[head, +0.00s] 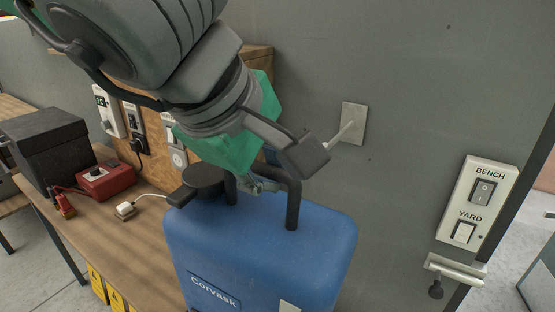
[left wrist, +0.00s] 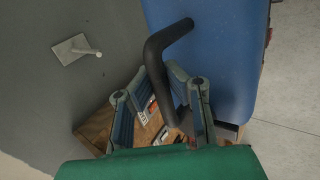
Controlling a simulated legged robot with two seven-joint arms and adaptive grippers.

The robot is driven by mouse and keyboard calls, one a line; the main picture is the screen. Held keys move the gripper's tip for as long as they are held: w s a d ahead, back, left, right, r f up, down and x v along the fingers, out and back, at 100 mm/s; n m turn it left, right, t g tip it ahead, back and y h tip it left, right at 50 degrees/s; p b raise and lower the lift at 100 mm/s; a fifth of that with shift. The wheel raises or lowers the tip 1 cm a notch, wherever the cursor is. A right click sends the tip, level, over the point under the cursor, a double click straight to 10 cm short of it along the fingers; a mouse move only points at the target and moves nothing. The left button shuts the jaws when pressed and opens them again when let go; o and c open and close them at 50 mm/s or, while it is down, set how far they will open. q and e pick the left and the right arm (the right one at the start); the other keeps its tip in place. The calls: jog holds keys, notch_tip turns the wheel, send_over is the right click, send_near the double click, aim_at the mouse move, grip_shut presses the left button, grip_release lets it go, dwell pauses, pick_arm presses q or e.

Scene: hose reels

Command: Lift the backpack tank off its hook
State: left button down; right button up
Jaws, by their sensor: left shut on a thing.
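The backpack tank (head: 265,245) is a blue body marked "Corvask", with a black cap (head: 204,179) and a black carry handle (head: 293,203) on top. My left gripper (head: 262,185) is shut on the handle, partly hidden behind its own wrist parts. In the left wrist view the fingers (left wrist: 160,100) sit around the bent black handle (left wrist: 157,52), beside the blue tank (left wrist: 205,60). The hook (head: 343,132) is a pale peg on a square wall plate. It also shows bare in the left wrist view (left wrist: 85,50), with a gap to the handle. My right gripper is out of view.
A wooden bench (head: 110,235) at left holds a dark box (head: 55,150), a red unit (head: 105,182) and a white plug (head: 125,209). The grey wall (head: 415,90) stands close behind the tank. A BENCH/YARD switch panel (head: 478,200) is at right, above a bracket (head: 455,268).

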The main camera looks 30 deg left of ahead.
pick_arm(q)
jog(key=shift+s+r, duration=0.2)
jog(key=shift+s, duration=0.2)
jog(key=shift+s+f, duration=0.1)
jog(key=shift+s, duration=0.3)
jog(key=shift+s+a+b, duration=0.1)
jog(key=shift+s+b, duration=1.6)
jog(key=shift+s, duration=0.55)
jog(key=shift+w, duration=0.1)
